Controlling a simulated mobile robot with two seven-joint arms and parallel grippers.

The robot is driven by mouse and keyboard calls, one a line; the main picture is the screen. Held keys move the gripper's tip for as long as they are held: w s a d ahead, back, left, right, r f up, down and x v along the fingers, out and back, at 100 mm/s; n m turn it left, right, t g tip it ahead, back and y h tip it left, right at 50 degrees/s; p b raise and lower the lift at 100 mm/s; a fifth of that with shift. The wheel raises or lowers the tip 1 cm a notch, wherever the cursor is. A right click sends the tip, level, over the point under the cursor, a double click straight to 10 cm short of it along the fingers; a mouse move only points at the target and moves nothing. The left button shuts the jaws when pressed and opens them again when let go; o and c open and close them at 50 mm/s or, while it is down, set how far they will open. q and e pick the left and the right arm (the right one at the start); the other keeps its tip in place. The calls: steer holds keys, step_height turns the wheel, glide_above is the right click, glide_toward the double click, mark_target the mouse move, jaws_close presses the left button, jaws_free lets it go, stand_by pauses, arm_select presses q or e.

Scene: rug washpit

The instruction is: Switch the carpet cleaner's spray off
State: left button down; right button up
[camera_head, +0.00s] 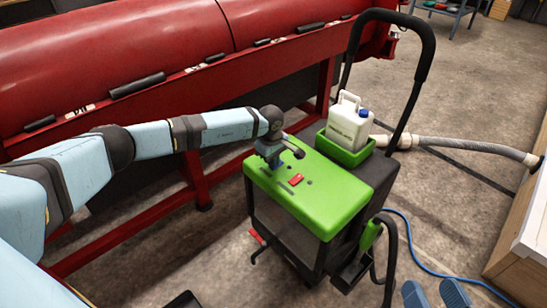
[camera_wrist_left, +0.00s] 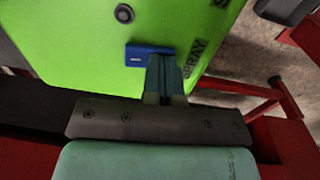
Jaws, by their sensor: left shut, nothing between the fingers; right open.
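The carpet cleaner (camera_head: 330,205) is a dark machine on the floor with a bright green top and a tall black handle. In the left wrist view a blue switch (camera_wrist_left: 138,55) sits on the green top (camera_wrist_left: 75,40) beside the word SPRAY. My left gripper (camera_head: 270,160) is shut and empty above the far left part of the top. In the left wrist view its closed fingertips (camera_wrist_left: 162,58) overlap the right part of the blue switch; I cannot tell if they touch. My right gripper (camera_head: 435,292) is open at the bottom right, away from the cleaner.
A red switch (camera_head: 296,179) is on the green top. A white jug (camera_head: 348,122) stands in a green holder behind it. A large red machine (camera_head: 130,60) runs along the back left. A grey hose (camera_head: 460,145) and blue cord (camera_head: 425,252) lie on the right.

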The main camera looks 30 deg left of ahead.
arm_select(q)
steer(key=shift+f, duration=0.35)
arm_select(e)
steer(key=shift+f, duration=0.45)
arm_select(q)
steer(key=shift+w+d+r+b, duration=0.1)
steer(key=shift+w+d+b, duration=0.05)
steer(key=shift+w+b, duration=0.4)
steer(key=shift+w, duration=0.1)
arm_select(e)
steer(key=shift+f, duration=0.25)
arm_select(q)
steer(key=shift+d, duration=0.1)
arm_select(e)
steer(key=shift+r, duration=0.15)
arm_select(q)
steer(key=shift+r, duration=0.25)
step_height(320, 180, up, 6)
steer(key=p, duration=0.4)
steer(key=shift+f, duration=0.15)
step_height(320, 180, up, 8)
steer(key=p, duration=0.2)
steer(key=shift+s+a+r+p, duration=0.2)
steer(key=shift+p, duration=0.2)
arm_select(e)
step_height(320, 180, up, 9)
steer(key=m+t, duration=0.1)
steer(key=t, duration=0.2)
steer(key=shift+s, duration=0.2)
